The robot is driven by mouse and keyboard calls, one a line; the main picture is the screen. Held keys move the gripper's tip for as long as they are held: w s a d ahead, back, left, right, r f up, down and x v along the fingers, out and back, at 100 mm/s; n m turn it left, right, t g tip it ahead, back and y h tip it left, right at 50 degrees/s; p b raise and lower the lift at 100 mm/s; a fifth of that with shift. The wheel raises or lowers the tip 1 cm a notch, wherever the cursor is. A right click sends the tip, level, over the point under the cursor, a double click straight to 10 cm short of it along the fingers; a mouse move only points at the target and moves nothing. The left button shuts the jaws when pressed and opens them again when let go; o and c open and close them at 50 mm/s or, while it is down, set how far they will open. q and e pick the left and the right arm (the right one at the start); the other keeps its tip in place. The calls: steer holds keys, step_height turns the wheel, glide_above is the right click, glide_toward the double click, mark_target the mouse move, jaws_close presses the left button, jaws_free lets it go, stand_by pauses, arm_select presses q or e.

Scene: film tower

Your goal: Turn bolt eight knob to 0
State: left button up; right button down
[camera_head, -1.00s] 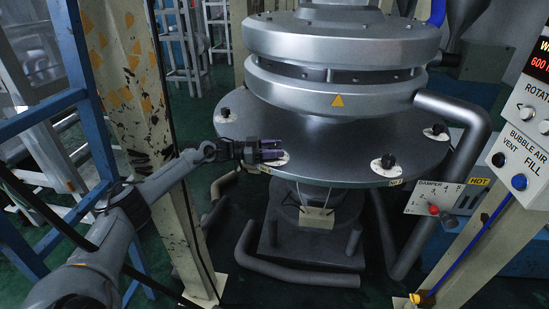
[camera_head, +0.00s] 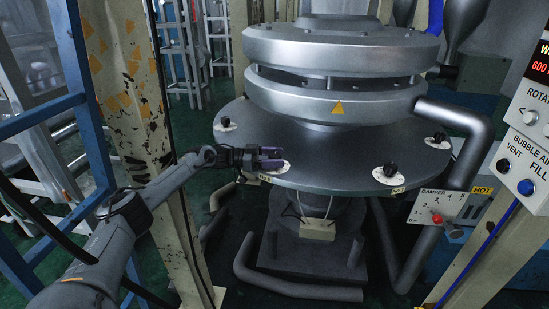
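Black bolt knobs on white dial plates sit around the rim of the large grey disc (camera_head: 330,165). One knob (camera_head: 390,169) is at the front right, one (camera_head: 439,138) at the far right and one (camera_head: 225,122) at the back left. My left gripper (camera_head: 270,158) reaches in from the left over a white dial plate (camera_head: 277,168) at the front left rim. Its fingers cover that plate's knob, so I cannot see the knob or whether they are shut on it. The bolt numbers are too small to read surely. My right gripper is not in view.
A painted beige post (camera_head: 128,90) and blue frame (camera_head: 88,110) stand at the left, close to my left arm. A damper panel (camera_head: 437,207) and control panel (camera_head: 520,150) are at the right. A grey pipe (camera_head: 465,130) bends down beside the disc.

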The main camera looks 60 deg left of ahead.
mark_target(275, 155)
arm_select(q)
steer(key=shift+r, duration=0.15)
step_height(275, 155, up, 4)
steer(key=shift+p, duration=1.05)
steer(key=w+d+r+p, duration=0.1)
steer(key=d+r, duration=0.1)
steer(key=d, duration=0.1)
steer(key=w+d+r+p, duration=0.1)
steer(key=d+r, duration=0.1)
steer(key=d, duration=0.2)
steer(key=w+d+r+p, duration=0.1)
steer(key=d+r+p, duration=0.1)
steer(key=d, duration=0.2)
steer(key=shift+w+r, duration=0.3)
steer(key=shift+r, duration=0.1)
